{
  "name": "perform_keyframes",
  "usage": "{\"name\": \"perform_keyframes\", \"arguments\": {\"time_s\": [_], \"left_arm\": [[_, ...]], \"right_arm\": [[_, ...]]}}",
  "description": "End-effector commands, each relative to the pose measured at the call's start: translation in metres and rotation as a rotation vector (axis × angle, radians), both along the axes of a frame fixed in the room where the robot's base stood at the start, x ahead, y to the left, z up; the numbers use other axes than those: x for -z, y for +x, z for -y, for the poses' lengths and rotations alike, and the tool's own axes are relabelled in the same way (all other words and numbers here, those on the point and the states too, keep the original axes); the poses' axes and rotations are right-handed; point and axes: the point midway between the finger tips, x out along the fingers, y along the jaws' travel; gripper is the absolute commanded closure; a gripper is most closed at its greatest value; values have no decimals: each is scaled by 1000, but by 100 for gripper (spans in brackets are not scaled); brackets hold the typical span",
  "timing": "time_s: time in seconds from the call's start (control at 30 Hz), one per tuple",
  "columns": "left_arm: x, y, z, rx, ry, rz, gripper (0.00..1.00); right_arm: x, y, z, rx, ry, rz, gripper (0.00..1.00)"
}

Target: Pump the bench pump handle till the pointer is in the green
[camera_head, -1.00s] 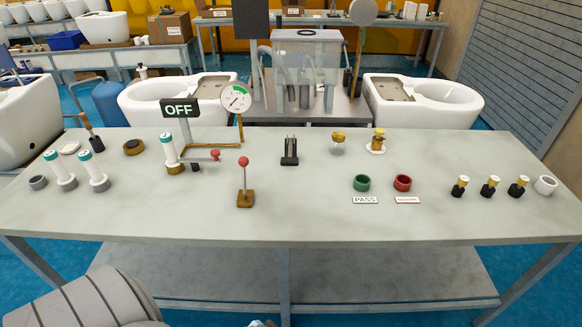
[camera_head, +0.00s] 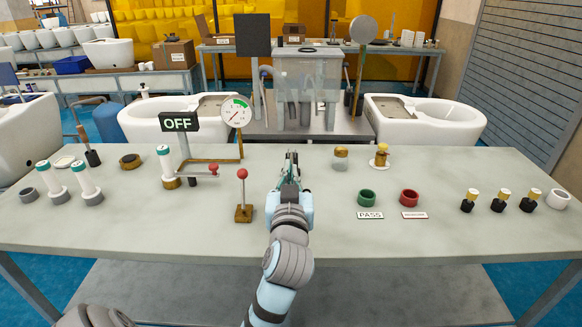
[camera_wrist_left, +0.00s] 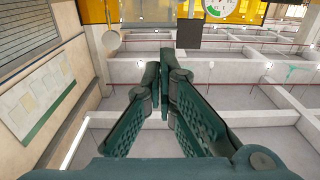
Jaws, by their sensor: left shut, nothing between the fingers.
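The round gauge (camera_head: 236,111) stands on a brass post at the back left of the bench, with green on its dial; its pointer is too small to read surely. Part of the gauge (camera_wrist_left: 218,6) shows at the top of the left wrist view. A low arm with a red grip (camera_head: 212,169) lies below it. An upright lever with a red ball (camera_head: 242,174) stands on a brass base in front. I cannot tell which is the pump handle. My left gripper (camera_head: 291,158) is shut and empty, right of the upright lever and apart from it. My right gripper is not in view.
An OFF sign (camera_head: 180,122) stands beside the gauge. White tubes with teal caps (camera_head: 164,163) are on the left.

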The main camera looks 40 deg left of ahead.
Motion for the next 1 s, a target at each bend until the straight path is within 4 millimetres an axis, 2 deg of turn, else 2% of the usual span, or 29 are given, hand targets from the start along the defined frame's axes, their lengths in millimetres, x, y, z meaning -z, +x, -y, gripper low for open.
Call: {"name": "perform_keyframes", "arguments": {"time_s": [0.13, 0.27, 0.6, 0.7, 0.8, 1.0], "left_arm": [[-1, 7, -5, 1, 2, 0, 100], [-1, 22, -17, -1, 5, -2, 100], [-2, 81, -62, -2, 2, -3, 100], [19, 75, -57, 2, -2, -6, 100], [30, 72, -55, 2, -1, -5, 100], [37, 70, -52, 3, 0, -4, 100]], "right_arm": [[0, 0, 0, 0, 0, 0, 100], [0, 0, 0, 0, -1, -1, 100], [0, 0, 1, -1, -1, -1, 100], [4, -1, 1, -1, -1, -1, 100], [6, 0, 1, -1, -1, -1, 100], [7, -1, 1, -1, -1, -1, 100]]}}
